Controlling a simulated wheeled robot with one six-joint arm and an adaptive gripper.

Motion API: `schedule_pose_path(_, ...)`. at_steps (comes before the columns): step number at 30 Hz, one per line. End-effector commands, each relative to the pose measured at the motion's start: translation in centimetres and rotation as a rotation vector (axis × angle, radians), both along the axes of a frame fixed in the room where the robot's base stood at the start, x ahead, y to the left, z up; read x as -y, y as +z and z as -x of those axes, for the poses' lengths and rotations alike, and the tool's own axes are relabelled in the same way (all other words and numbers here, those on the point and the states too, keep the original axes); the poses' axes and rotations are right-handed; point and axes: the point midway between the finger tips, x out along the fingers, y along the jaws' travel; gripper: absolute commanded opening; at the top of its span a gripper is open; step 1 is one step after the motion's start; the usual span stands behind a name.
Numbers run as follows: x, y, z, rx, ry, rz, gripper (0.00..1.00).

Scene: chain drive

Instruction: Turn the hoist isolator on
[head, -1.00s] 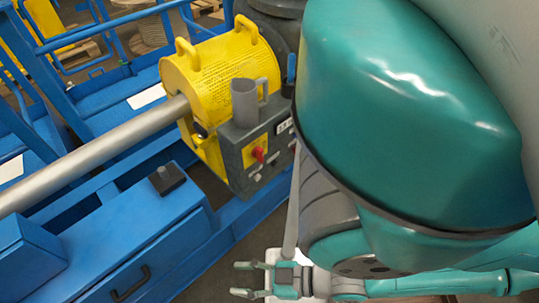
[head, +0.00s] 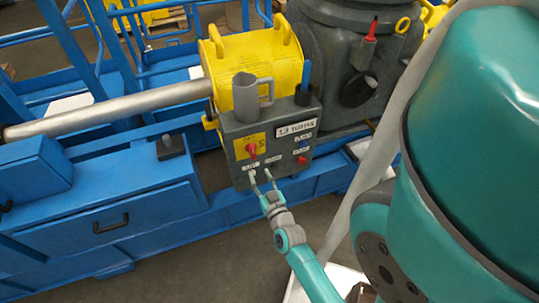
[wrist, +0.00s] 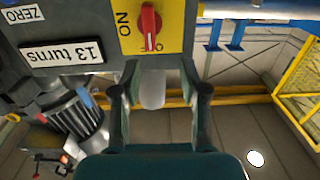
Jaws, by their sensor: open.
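The isolator is a red rotary knob (head: 251,149) on a yellow plate (head: 241,146), on the front of a grey control box (head: 232,133). The wrist view, upside down, shows the red knob (wrist: 150,22) close up at the top. My gripper (head: 262,180) is open just below the knob in the head view, near the box's lower edge. In the wrist view my gripper (wrist: 167,92) has nothing held, and the knob is beyond the fingers, apart from them. A pale rounded thing shows between them, unclear.
A blue frame (head: 150,200) runs below.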

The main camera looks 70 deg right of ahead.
Motion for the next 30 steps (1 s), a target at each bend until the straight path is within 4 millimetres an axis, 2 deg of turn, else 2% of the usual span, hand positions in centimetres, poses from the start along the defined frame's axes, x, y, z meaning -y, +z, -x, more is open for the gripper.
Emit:
schedule_pose_path(1,0.8,0.0,0.0,0.003,-0.014,0.002,0.44)
schedule_pose_path(8,2.3,0.0,-0.8,0.006,-0.024,0.005,0.44)
schedule_pose_path(21,7.5,0.1,-5.3,0.007,-0.022,0.005,0.44)
schedule_pose_path(30,9.4,0.0,-6.9,0.005,-0.022,0.005,0.44)
